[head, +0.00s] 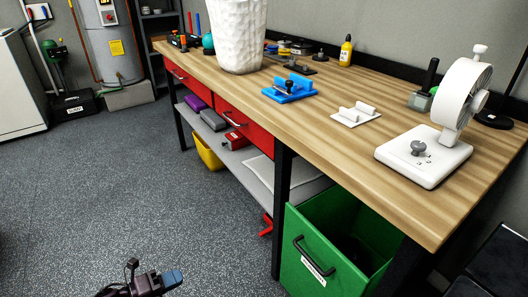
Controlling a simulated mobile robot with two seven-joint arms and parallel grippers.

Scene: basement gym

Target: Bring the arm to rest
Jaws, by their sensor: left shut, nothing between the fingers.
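My left gripper (171,279) shows at the bottom edge of the head view, left of centre. It is dark with a blue tip, and it is shut and empty over the speckled grey floor. It is apart from the workbench (205,82) and touches nothing that I can see. Most of the left arm is below the frame. My right gripper is not in view.
The wooden bench carries a white textured bin (238,35), a blue fixture (290,88), a white holder (356,114) and a white fan (465,85). Below, a green drawer (315,265) stands open. A yellow bin (208,152) sits under the shelf. Floor at left is clear.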

